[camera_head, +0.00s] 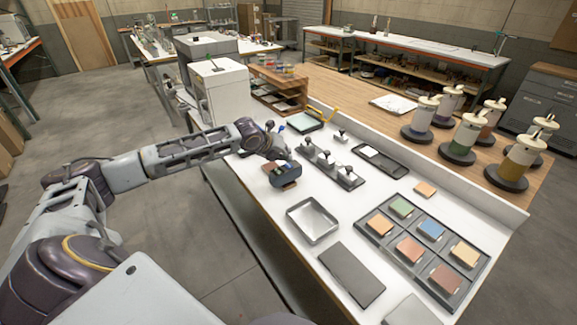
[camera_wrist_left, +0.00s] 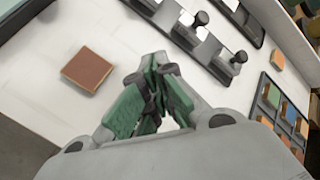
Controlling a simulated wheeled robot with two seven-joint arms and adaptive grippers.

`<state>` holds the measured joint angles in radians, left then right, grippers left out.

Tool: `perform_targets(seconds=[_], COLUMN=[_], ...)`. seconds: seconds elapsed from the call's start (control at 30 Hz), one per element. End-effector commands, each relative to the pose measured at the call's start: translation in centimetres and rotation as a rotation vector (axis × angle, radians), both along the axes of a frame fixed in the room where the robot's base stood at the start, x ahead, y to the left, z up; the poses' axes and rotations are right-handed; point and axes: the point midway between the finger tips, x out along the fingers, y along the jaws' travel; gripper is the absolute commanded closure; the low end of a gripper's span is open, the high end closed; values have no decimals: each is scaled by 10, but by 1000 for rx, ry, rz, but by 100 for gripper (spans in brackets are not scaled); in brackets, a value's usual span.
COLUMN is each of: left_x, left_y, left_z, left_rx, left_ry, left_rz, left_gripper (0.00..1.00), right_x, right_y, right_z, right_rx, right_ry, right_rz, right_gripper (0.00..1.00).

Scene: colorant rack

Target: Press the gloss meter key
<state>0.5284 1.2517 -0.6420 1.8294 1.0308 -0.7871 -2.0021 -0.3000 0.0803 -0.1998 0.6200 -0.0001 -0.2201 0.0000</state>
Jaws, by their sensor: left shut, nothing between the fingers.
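A brown square tile (camera_wrist_left: 88,68) lies on the bench to the left of the fingers there. The box is not clear in that view. My right gripper is not in view.
A rack with black-knobbed pieces (camera_head: 330,166) stands just right of the box. A shallow metal tray (camera_head: 313,221), a dark flat plate (camera_head: 351,273) and a tray of coloured tiles (camera_head: 372,226) lie nearer. A white cabinet (camera_head: 222,95) stands behind. Bare bench lies between them.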

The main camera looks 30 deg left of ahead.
Motion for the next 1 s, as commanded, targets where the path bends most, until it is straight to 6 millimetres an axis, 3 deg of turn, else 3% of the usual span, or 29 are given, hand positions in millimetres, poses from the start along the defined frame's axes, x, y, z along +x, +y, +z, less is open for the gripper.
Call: perform_targets(seconds=[1.0], left_x=[0], left_y=[0], left_z=[-9], left_rx=[0], left_ry=[1], left_rz=[-1], left_gripper=[100], right_x=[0], right_y=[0], right_z=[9], right_rx=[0], right_ry=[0], right_rz=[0], right_gripper=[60])
